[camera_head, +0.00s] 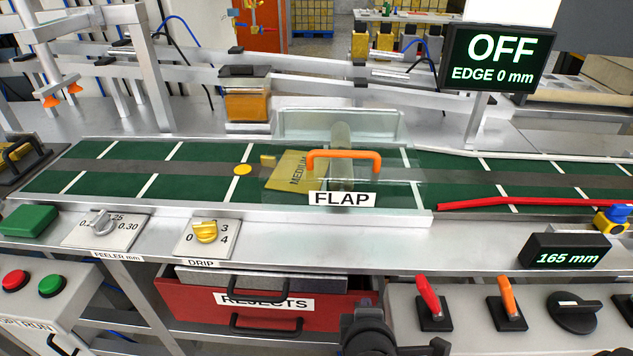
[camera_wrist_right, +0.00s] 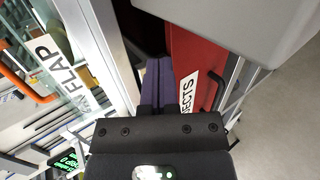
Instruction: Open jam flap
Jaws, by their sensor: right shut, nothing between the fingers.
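The clear jam flap (camera_head: 388,190) lies over the green conveyor, with an orange handle (camera_head: 343,155) on top and a FLAP label (camera_head: 342,199) at its front. A yellow sheet marked MEDIUM (camera_head: 290,172) lies askew, partly beneath the clear cover. My right gripper's dark body (camera_head: 385,338) shows at the bottom edge, below and in front of the flap. In the right wrist view its purple fingers (camera_wrist_right: 157,82) are together and empty; the orange handle (camera_wrist_right: 22,86) and FLAP label (camera_wrist_right: 55,65) are off to the left, apart from them. My left gripper is not in view.
The red REJECTS drawer (camera_head: 330,316) is below the bench, near my right gripper. A panel with levers (camera_head: 465,325) stands to the right. A DRIP knob (camera_head: 205,232) and a 165 mm display (camera_head: 565,257) sit along the front ledge. The upper screen (camera_head: 497,60) reads OFF.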

